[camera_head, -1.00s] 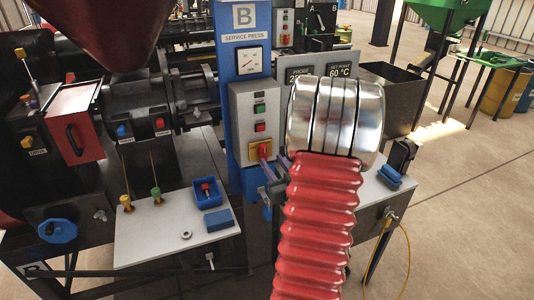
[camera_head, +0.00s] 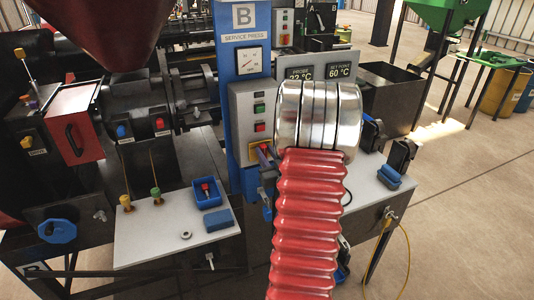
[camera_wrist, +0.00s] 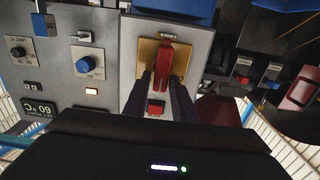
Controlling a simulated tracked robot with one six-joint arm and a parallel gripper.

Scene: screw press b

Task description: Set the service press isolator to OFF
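The isolator is a red handle (camera_wrist: 166,58) on a yellow plate (camera_wrist: 147,52), on the grey switch panel (camera_wrist: 128,86) in the wrist view. The handle lies along the picture's vertical. My gripper (camera_wrist: 163,80) has its two dark fingers on either side of the handle's near end, spread apart; firm contact does not show. In the head view, my gripper (camera_head: 265,156) is at the yellow plate (camera_head: 253,153), low on the blue column of the service press, and hides most of the handle. Any ON or OFF marking is not readable.
A red button (camera_wrist: 156,107) sits beside the isolator, close to my fingers. In the head view, red and green buttons (camera_head: 259,108) are above it. A blue tray (camera_head: 207,194) stands on the bench to the left. A second panel with a temperature display (camera_head: 341,71) is behind my arm.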

